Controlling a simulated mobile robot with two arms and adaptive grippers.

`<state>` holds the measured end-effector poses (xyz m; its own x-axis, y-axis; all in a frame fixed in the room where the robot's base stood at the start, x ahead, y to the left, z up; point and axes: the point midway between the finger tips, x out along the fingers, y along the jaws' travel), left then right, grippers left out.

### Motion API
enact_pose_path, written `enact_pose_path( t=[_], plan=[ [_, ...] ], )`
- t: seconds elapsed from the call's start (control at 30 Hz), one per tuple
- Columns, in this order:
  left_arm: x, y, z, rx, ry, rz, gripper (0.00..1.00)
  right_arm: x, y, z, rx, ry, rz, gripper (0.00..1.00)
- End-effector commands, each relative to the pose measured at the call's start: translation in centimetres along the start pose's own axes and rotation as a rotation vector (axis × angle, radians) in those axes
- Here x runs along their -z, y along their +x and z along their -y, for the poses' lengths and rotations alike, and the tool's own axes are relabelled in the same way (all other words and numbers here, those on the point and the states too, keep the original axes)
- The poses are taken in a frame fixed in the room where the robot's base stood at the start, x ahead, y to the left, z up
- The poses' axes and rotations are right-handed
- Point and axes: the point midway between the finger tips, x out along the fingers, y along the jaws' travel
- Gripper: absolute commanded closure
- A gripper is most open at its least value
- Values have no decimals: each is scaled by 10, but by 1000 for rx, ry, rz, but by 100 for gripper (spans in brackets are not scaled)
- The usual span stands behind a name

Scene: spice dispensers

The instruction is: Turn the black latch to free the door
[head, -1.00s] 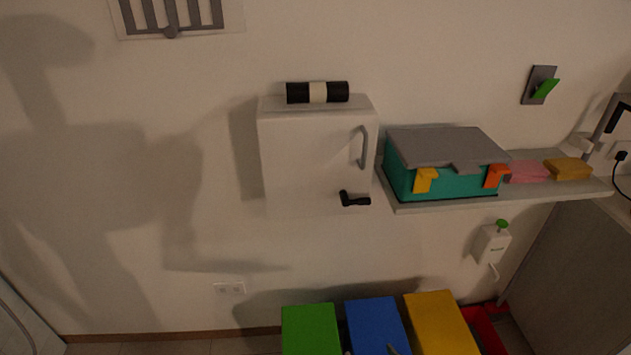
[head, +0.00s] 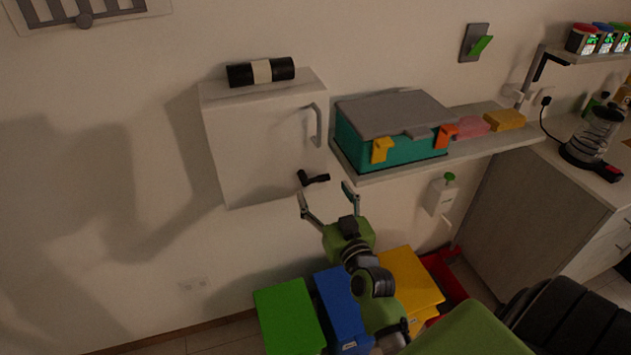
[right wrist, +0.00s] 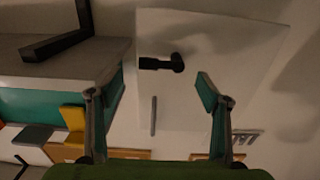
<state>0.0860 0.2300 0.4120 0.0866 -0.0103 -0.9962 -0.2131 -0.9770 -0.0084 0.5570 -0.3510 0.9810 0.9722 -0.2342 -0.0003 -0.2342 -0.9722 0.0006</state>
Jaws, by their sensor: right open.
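The black latch (head: 313,179) sits at the lower right of the white cabinet door (head: 262,150), below the grey door handle (head: 316,125). The door looks shut. My right gripper (head: 326,193) is open and empty, just below the latch and apart from it. In the right wrist view the latch (right wrist: 162,62) shows ahead, between and beyond the open fingers of the gripper (right wrist: 152,90). The handle (right wrist: 153,115) also shows there. My left gripper is not in view.
A teal box with a grey lid (head: 394,125) stands on the shelf (head: 480,146) right of the cabinet. A black and white roll (head: 261,71) lies on top of the cabinet. Green (head: 287,315), blue (head: 341,300) and yellow (head: 410,280) bins stand below.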

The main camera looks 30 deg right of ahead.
Motion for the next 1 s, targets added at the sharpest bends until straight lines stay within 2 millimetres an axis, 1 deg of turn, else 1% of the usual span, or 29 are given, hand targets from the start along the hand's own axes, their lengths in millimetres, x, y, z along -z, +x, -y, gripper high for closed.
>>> enact_pose_path(
  t=[0.03, 0.1, 0.3, 0.5, 0.77, 0.8, 0.87, 0.9, 0.93, 1.0],
  plan=[
    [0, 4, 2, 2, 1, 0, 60, 0, 11, 0, -1, 3, -3, 30],
    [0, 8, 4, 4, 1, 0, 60, -1, 23, 0, -1, 1, -3, 30],
    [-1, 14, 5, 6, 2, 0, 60, -1, 51, 0, -1, 1, -1, 30],
    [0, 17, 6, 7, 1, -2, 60, -1, 62, 0, 0, 1, 1, 30],
    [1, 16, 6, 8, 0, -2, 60, 0, 63, 0, 0, 0, 2, 30],
    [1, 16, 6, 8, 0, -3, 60, 0, 63, 0, 0, 0, 2, 35],
    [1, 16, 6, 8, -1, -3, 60, 0, 63, 0, 0, 0, 2, 50],
    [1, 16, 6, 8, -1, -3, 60, 0, 63, 0, 0, 0, 1, 61],
    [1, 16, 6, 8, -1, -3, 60, 0, 63, 0, 0, 0, 1, 66],
    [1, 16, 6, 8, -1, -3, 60, 0, 63, 0, -1, 0, 1, 66]
  ],
)
